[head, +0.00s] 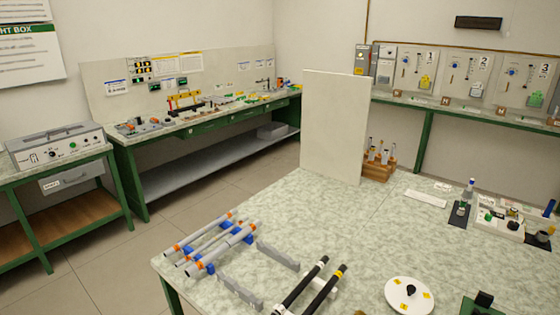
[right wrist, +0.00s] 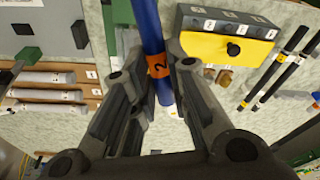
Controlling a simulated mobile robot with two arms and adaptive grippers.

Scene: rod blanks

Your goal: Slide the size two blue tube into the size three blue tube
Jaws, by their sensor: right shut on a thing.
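In the right wrist view, a blue tube (right wrist: 150,25) with an orange band marked 2 runs down from the top edge between my right gripper's fingers. My right gripper (right wrist: 160,82) is shut on this tube near the band. The tube's upper end is outside the picture, and its lower part is partly hidden by the fingers. In the head view a short, slanted blue piece (head: 549,208) stands at the right edge; I cannot tell whether it is a tube of the task. No band marked 3 can be made out. My left gripper is in neither view.
The right wrist view shows a grey and yellow box (right wrist: 212,47) with a black knob and grey rods (right wrist: 45,95) at the left. In the head view, black rods (head: 322,290) and a white disc (head: 408,303) lie in front. A pale upright panel (head: 335,125) stands behind.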

